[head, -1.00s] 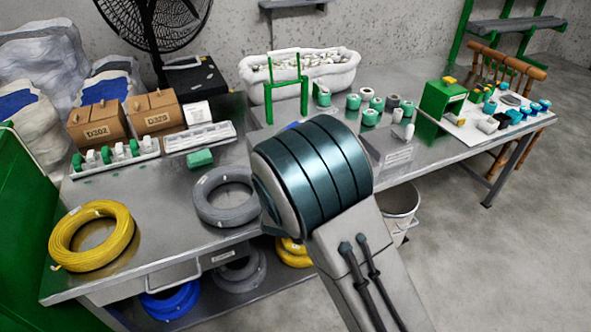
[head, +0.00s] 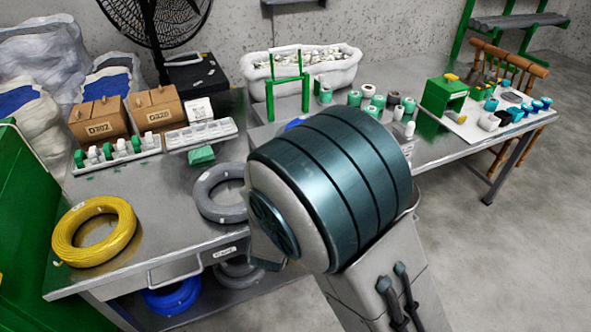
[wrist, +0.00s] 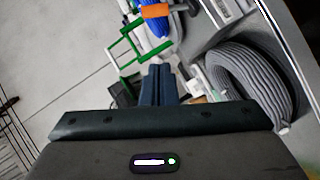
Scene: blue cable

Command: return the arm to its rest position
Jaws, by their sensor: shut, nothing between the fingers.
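My gripper (wrist: 158,85) shows in the wrist view as two dark fingers pressed together, with nothing between them. In the head view my own arm fills the lower middle and hides the gripper. A grey cable coil (wrist: 252,82) lies to the right of the fingers in the wrist view, apart from them. It also shows in the head view (head: 212,203), partly behind my arm. A blue coil (wrist: 153,20) with an orange band shows beyond the fingertips.
A metal table (head: 160,225) carries a yellow coil (head: 68,232), two cardboard boxes (head: 98,122), a green frame (head: 288,85) and several spools. A blue coil (head: 172,297) sits on the shelf below. A green cabinet (head: 30,230) stands at the left. Floor at the right is open.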

